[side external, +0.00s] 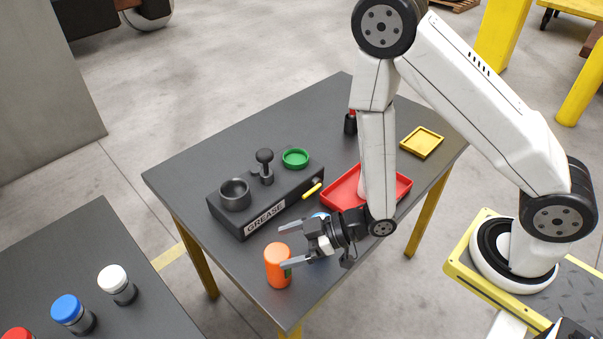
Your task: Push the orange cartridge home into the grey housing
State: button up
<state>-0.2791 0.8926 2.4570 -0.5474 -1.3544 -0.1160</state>
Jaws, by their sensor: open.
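The orange cartridge (277,267) stands upright near the front edge of the dark table. My gripper (287,260) is open, its fingers pointing left at the cartridge. One fingertip overlaps the cartridge's right side in this view, and the other is behind and above it. I cannot tell whether they touch it. The grey housing (257,204), marked GREASE, sits on the table behind the cartridge. It has an open round socket (234,190) at its left end, a black lever knob (265,157) and a yellow handle (312,189) on its right side.
A green ring-shaped dish (295,157) sits behind the housing. A red tray (349,190) lies to the right, partly hidden by my arm, and a yellow tray (421,142) farther back. A second table (80,270) at left holds bottles with white, blue and red caps.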

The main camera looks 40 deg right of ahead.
aim_at(278, 259)
jog(key=shift+f, duration=0.3)
jog(key=shift+f, duration=0.15)
jog(key=shift+f, duration=1.5)
jog(key=shift+x, duration=1.45)
jog(key=shift+r, duration=0.1)
jog(key=c, duration=1.3)
jog(key=shift+r, duration=0.1)
